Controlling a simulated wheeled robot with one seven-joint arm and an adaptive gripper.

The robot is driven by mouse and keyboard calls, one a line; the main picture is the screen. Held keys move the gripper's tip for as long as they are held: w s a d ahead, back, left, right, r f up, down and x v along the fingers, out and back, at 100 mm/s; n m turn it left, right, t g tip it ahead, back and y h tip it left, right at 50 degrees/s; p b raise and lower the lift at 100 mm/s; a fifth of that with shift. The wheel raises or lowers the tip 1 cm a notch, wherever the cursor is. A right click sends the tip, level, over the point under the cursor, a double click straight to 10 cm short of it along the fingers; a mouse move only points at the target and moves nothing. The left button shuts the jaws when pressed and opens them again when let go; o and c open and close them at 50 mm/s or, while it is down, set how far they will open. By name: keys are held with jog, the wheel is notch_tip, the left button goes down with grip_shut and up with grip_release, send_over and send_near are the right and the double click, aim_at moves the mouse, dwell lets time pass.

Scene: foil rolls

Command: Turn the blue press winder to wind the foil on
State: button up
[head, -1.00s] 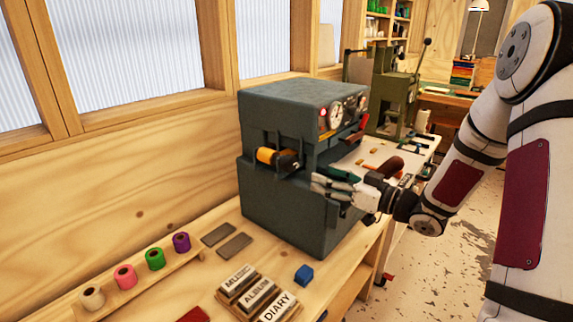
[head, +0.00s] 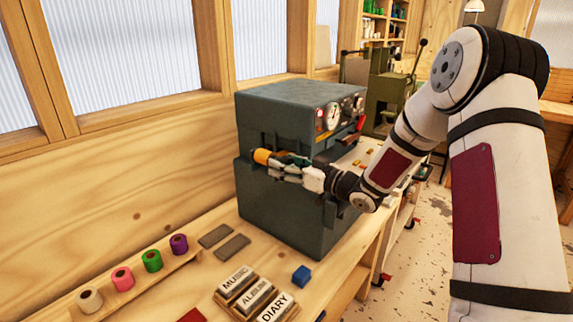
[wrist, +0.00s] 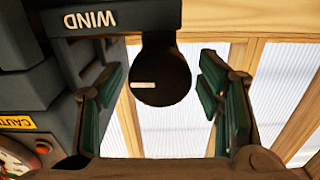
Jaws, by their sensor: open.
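The blue-grey press (head: 285,215) stands on the bench, with an orange foil roll (head: 261,156) on its side. In the wrist view the winder is a dark round knob (wrist: 160,82) with a white mark, under the label WIND (wrist: 89,20). My gripper (head: 285,170) is at the press's side by the roll, and its hand largely hides the knob in the head view. In the wrist view its green-padded fingers are open, one on each side of the knob, with a visible gap on both sides. I cannot tell how deep the knob sits between them.
Several coloured foil rolls (head: 121,278) stand on a wooden rail at the front left. Two grey plates (head: 233,247), lettered blocks (head: 256,292) and a blue cube (head: 302,275) lie on the bench. A green press (head: 393,95) stands behind. A wooden wall with windows runs along the left.

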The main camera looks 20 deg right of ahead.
jog(key=c, duration=1.2)
jog(key=shift+m+p, duration=0.85)
jog(key=shift+m, duration=0.55)
jog(key=shift+d+m+p, duration=0.1)
jog(key=shift+m+p, duration=0.5)
jog(key=shift+m, duration=0.8)
jog(key=o, duration=1.2)
